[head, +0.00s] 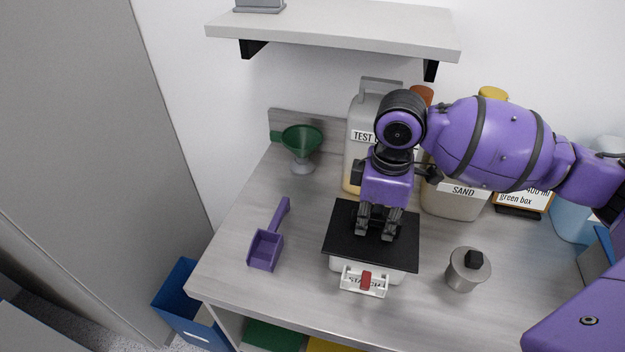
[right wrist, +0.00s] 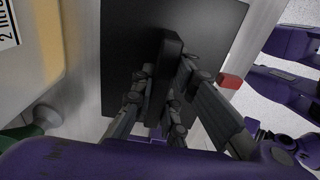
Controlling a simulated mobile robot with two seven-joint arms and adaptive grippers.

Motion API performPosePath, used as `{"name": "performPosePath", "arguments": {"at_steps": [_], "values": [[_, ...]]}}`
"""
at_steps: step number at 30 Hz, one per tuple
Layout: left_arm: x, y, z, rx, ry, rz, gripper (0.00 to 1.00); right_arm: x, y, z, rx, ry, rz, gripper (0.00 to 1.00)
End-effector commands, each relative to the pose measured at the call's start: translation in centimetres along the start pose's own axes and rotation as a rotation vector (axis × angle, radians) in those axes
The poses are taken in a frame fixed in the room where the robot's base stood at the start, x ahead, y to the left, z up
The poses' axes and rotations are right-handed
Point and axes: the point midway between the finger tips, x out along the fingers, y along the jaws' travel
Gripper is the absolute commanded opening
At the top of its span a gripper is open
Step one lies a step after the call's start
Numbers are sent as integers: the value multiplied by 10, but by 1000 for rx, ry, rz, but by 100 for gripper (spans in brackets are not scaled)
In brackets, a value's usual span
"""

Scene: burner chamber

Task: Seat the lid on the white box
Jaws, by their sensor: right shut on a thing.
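The black square lid (head: 345,232) lies over the top of the white box (head: 385,275) on the bench. The box front shows a white latch frame with a red tab (head: 367,281). My right gripper (head: 377,236) points down at the lid's middle and is shut on the lid's raised handle. In the right wrist view the fingers (right wrist: 160,100) close on the handle bar of the dark lid (right wrist: 125,50). Whether the lid is flush on the rim cannot be told. My left gripper is not in view.
A purple scoop (head: 265,248) and a green funnel (head: 302,142) are on the left. A metal canister (head: 467,270) stands to the right. Jugs, including the sand container (head: 455,200), stand behind. A shelf (head: 330,30) hangs above. A blue bin (head: 180,300) is below the left edge.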

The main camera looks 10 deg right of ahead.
Motion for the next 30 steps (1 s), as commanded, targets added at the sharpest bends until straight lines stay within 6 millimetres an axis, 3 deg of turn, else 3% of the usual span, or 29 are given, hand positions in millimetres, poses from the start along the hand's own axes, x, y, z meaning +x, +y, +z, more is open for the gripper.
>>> {"name": "performPosePath", "arguments": {"at_steps": [30], "values": [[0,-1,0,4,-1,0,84,10,-1,1,1,-2,-3,0]]}}
